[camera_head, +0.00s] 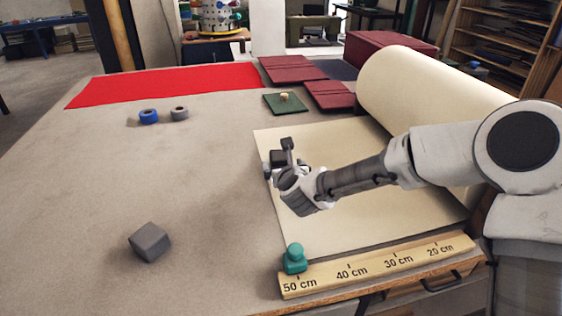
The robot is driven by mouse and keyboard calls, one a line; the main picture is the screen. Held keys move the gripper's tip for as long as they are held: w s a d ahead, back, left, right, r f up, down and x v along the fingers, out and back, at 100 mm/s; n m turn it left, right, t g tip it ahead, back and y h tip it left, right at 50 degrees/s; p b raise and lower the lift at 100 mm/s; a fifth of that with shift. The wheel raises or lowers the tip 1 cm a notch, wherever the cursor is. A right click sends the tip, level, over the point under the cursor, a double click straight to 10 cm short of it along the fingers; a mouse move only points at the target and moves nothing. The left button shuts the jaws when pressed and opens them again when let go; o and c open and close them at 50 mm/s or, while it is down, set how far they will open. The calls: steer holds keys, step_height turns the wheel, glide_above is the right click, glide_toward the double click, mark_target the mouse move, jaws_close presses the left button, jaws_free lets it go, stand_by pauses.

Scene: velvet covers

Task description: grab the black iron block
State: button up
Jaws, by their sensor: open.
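A dark grey cube (150,242), the closest match to the black iron block, sits alone on the grey table (200,205) at the lower left. It stands flat on the table with a corner turned toward the camera. My gripper (277,158) is open, above the left part of the cream paper sheet. It is well to the right of the cube and farther back, apart from it. Its fingers look small and dark, and I see nothing clearly held between them.
A large cream roll (425,90) lies at the right. Blue tape (148,116) and grey tape (179,113) sit behind, near red cloth (165,84). The table around the cube is clear.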

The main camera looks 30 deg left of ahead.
mark_target(283, 161)
steer(key=x, duration=0.5)
steer(key=shift+w+d, duration=0.1)
jaws_close()
steer(key=shift+r, duration=0.1)
stand_by(0.5)
